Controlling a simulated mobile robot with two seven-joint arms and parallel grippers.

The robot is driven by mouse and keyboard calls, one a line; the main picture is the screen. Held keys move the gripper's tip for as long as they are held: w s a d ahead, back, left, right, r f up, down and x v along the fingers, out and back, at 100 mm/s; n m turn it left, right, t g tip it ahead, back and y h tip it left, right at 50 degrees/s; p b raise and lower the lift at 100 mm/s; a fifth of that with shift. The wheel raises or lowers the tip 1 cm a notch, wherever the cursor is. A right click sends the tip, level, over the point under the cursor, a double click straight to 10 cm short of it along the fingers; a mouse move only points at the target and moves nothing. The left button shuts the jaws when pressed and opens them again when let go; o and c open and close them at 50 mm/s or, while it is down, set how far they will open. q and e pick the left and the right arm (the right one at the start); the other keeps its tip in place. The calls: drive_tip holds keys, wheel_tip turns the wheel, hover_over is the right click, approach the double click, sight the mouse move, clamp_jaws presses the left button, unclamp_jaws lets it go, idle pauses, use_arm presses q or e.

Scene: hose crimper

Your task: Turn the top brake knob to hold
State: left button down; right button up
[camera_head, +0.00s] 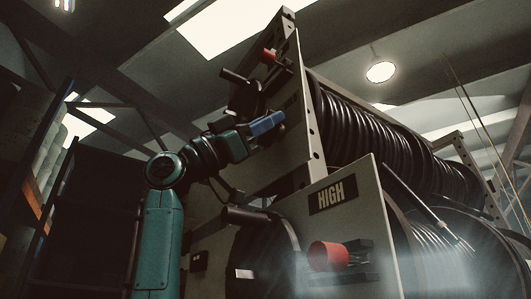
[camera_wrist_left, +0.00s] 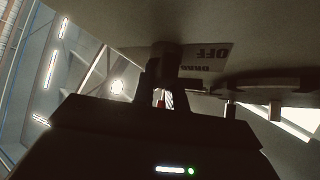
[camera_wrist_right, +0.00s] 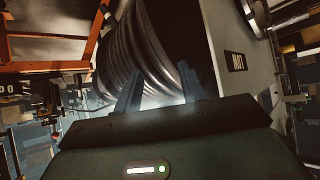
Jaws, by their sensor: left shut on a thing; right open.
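In the head view my left gripper (camera_head: 268,123) is at the side panel of the upper reel, with blue fingers against its lower front. In the left wrist view it is shut on a dark cylindrical knob (camera_wrist_left: 165,57) standing out from the panel. A plate (camera_wrist_left: 207,56) beside the knob reads "OFF" and "DRAG", upside down in this view. The knob's pointer direction cannot be told. In the head view the fingers largely hide the knob. My right gripper (camera_wrist_right: 158,88) shows only in its wrist view, open and empty, facing a hose coil.
The upper reel carries black hose (camera_head: 365,125) and has a crank handle (camera_head: 235,77) and a red knob (camera_head: 267,55) above my left gripper. The lower panel has a "HIGH" label (camera_head: 330,195) and a red knob (camera_head: 327,256). A shelf rack stands left.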

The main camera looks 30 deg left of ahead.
use_arm(q)
drive_tip(key=shift+w+d+f, duration=0.15)
drive_tip(key=shift+w, duration=0.05)
drive_tip(key=c, duration=1.7)
unclamp_jaws()
drive_tip(key=shift+o, duration=1.3)
drive_tip(key=shift+w, duration=0.1)
drive_tip(key=shift+s, duration=0.2)
drive_tip(key=shift+s+a+f, duration=0.1)
drive_tip(key=shift+a+f, duration=0.05)
drive_tip(key=shift+a, duration=0.1)
drive_tip(key=b+v, duration=0.5)
drive_tip(key=v, duration=0.7)
drive_tip(key=shift+a, duration=0.25)
use_arm(e)
drive_tip(key=shift+w+a+f+t+y, duration=0.15)
drive_tip(key=shift+a+f+t, duration=0.05)
drive_tip(key=shift+a+f, duration=0.2)
drive_tip(key=shift+w+a+f+t+y, duration=0.1)
drive_tip(key=shift+a+f+t+y, duration=0.05)
drive_tip(key=shift+a+f+t, duration=0.15)
